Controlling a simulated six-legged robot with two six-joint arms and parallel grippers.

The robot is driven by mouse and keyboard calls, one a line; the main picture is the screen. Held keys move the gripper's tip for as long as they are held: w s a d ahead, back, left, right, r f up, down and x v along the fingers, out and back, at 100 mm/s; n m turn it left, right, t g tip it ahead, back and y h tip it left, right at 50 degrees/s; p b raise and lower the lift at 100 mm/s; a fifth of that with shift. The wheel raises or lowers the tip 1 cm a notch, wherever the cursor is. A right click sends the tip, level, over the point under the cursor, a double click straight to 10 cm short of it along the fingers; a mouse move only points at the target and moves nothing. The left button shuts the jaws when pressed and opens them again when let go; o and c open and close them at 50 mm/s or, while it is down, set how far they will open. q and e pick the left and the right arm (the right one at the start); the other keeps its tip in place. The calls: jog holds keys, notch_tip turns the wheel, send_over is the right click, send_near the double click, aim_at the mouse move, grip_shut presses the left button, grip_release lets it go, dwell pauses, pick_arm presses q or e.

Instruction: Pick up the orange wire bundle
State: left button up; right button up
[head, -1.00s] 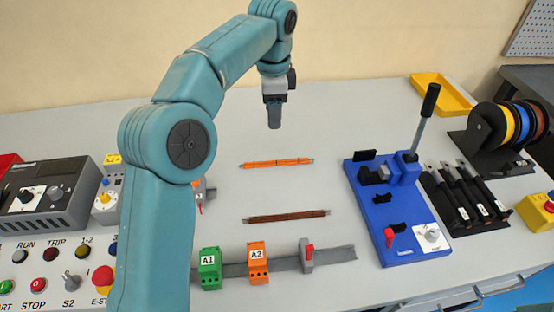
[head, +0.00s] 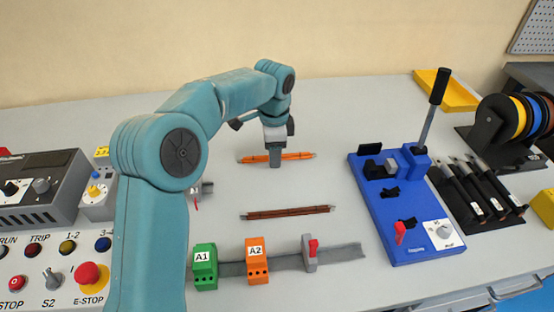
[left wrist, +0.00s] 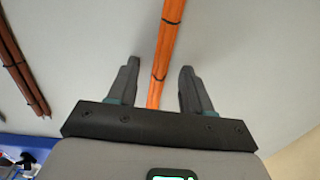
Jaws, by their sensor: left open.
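The orange wire bundle (head: 297,156) lies on the grey table, running left to right, with black ties around it. My left gripper (head: 275,158) is over it, fingers pointing down, and hides a middle part of it in the head view. In the left wrist view, the open fingers of my left gripper (left wrist: 157,85) stand on either side of the orange bundle (left wrist: 168,40), with a gap on each side. I cannot tell whether the fingertips touch the table. My right gripper is not in view.
A brown wire bundle (head: 288,213) lies nearer the front, also in the left wrist view (left wrist: 22,65). Terminal blocks A1 (head: 204,266) and A2 (head: 257,264) stand in front of it. A blue bender (head: 405,215) stands to the right. The table behind the orange bundle is clear.

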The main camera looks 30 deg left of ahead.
pick_arm(q)
jog(key=shift+r, duration=0.1)
grip_shut()
